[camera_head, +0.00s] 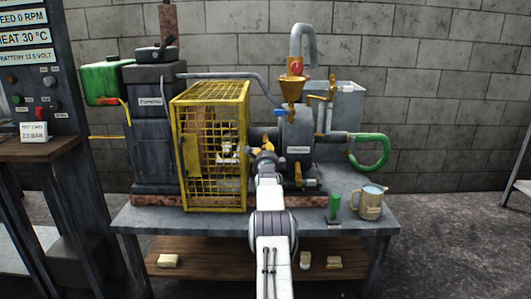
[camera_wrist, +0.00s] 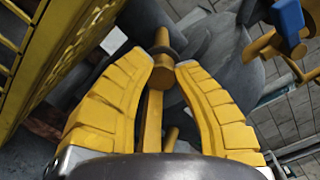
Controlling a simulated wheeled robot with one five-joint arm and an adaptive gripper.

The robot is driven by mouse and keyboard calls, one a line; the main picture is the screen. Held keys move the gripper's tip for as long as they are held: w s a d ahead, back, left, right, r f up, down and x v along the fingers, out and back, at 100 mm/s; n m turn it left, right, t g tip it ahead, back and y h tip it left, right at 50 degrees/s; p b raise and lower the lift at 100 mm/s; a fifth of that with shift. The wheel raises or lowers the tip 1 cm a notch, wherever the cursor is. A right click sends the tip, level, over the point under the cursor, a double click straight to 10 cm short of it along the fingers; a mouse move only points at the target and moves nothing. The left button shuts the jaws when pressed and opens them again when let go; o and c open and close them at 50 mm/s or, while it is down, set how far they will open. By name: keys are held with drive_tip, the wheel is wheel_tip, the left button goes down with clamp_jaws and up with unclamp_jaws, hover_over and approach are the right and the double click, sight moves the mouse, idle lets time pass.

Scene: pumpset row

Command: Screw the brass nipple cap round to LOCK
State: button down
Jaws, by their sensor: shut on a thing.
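The brass nipple cap (camera_wrist: 163,76) shows in the wrist view as a small yellow-brown cylinder between my fingertips. Beyond it, a brass stem passes a dark ring to a rounded end. My gripper (camera_wrist: 167,66) has yellow ribbed fingers shut on the cap from both sides. A flat brass bar (camera_wrist: 152,120) runs between the fingers towards the palm. In the head view my gripper (camera_head: 263,154) is at the front of the grey pump (camera_head: 297,130), just right of the yellow cage, and the cap is not clearly visible. No LOCK mark can be read.
The yellow mesh cage (camera_head: 210,150) stands close on the left, also in the wrist view (camera_wrist: 60,60). A blue-handled brass tap (camera_wrist: 288,20) is close at upper right. A green upright item (camera_head: 334,207) and a jug (camera_head: 368,202) stand on the bench (camera_head: 220,222) at right.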

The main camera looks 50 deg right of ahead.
idle(0.5)
drive_tip(key=shift+w+m, duration=0.1)
drive_tip(key=shift+m, duration=0.8)
drive_tip(key=shift+r+m, duration=0.1)
drive_tip(key=shift+m, duration=0.8)
